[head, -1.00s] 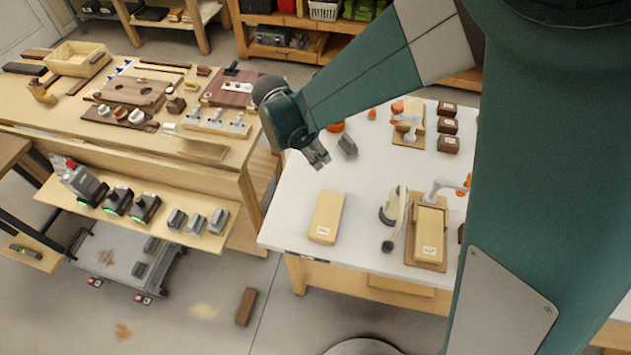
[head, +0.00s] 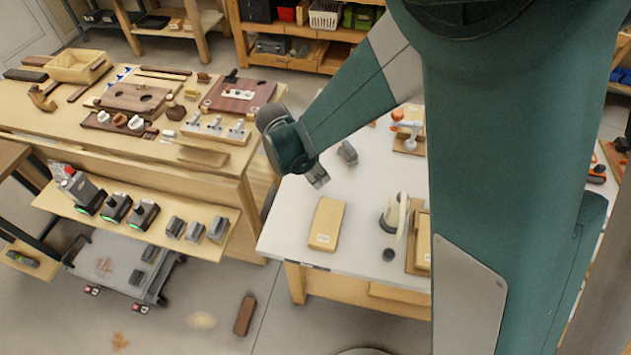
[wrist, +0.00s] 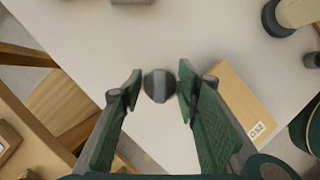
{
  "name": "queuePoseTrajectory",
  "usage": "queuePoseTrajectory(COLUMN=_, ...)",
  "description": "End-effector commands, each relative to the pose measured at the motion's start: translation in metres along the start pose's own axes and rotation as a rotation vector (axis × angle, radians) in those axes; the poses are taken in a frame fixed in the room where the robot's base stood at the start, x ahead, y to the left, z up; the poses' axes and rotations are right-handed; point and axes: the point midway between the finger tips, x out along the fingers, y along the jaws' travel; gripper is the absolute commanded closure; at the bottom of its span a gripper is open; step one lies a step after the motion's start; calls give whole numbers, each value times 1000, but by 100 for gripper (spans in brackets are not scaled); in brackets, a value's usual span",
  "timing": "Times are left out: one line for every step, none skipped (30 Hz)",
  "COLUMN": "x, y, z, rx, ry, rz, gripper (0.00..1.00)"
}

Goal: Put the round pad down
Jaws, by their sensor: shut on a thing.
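My gripper (head: 318,179) hangs over the left part of the white table (head: 284,238). In the wrist view its two green fingers (wrist: 158,88) are closed on a small round grey pad (wrist: 159,86) with a lighter band across it. The pad sits between the fingertips, with the white tabletop below it; I cannot tell the gap to the table. In the head view the pad is too small to make out apart from the fingers.
A pale labelled block (head: 327,223) lies close by, right of the gripper in the wrist view. A grey block (head: 347,153) lies behind. The table's left edge is near.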

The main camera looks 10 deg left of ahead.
Motion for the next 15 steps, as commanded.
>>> queuePoseTrajectory(x=1, y=0, z=0, rx=0, ry=0, rz=0, gripper=76)
queuePoseTrajectory(x=1, y=0, z=0, rx=0, ry=0, rz=0, gripper=76)
queuePoseTrajectory(x=1, y=0, z=0, rx=0, ry=0, rz=0, gripper=76)
queuePoseTrajectory(x=1, y=0, z=0, rx=0, ry=0, rz=0, gripper=76)
queuePoseTrajectory(x=1, y=0, z=0, rx=0, ry=0, rz=0, gripper=76)
queuePoseTrajectory(x=0, y=0, z=0, rx=0, ry=0, rz=0, gripper=76)
queuePoseTrajectory(x=0, y=0, z=0, rx=0, ry=0, rz=0, gripper=76)
queuePoseTrajectory(x=0, y=0, z=0, rx=0, ry=0, rz=0, gripper=76)
queuePoseTrajectory(x=1, y=0, z=0, rx=0, ry=0, rz=0, gripper=76)
queuePoseTrajectory(x=1, y=0, z=0, rx=0, ry=0, rz=0, gripper=76)
queuePoseTrajectory(x=2, y=0, z=-1, rx=0, ry=0, rz=0, gripper=76)
queuePoseTrajectory(x=4, y=0, z=-2, rx=0, ry=0, rz=0, gripper=76)
queuePoseTrajectory(x=5, y=0, z=-2, rx=0, ry=0, rz=0, gripper=76)
queuePoseTrajectory(x=8, y=0, z=-3, rx=0, ry=0, rz=0, gripper=76)
queuePoseTrajectory(x=11, y=0, z=-4, rx=0, ry=0, rz=0, gripper=76)
